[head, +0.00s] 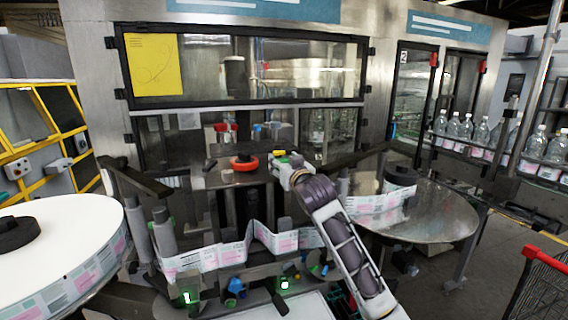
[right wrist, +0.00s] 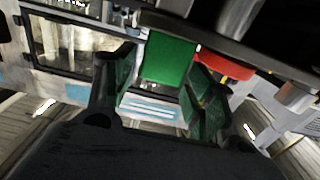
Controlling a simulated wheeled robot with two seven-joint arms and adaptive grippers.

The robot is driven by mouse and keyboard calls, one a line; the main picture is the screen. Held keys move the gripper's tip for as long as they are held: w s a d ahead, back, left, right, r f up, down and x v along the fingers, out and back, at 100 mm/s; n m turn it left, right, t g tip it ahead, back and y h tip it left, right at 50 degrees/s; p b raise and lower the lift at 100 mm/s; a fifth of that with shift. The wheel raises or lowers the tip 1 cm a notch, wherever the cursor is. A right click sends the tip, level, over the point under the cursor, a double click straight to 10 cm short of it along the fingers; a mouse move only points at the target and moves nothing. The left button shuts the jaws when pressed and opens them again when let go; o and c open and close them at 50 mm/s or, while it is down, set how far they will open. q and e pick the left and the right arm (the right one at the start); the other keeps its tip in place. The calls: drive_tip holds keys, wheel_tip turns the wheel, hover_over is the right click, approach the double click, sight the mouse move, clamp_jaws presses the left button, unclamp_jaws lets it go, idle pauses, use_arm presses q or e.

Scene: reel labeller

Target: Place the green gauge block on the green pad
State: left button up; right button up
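The green gauge block (right wrist: 168,58) shows in the right wrist view, against the dark edge of a worktop. In the right wrist view my right gripper (right wrist: 160,92) is open, with one finger on each side of the block. A narrow gap shows beside the left finger; contact at the right finger cannot be told. I cannot make out a separate green pad. My left gripper is not in view.
A red ring (head: 244,163) lies on the dark worktop (head: 217,180), left of my right gripper. A label strip (head: 235,254) winds below it. The glazed machine (head: 245,65) stands behind.

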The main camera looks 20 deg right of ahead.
drive_tip(key=shift+r, duration=0.15)
drive_tip(key=shift+s, duration=0.1)
drive_tip(key=s+b, duration=0.2)
drive_tip(key=s, duration=0.9)
drive_tip(key=shift+s+d, duration=0.2)
drive_tip(key=shift+s, duration=0.2)
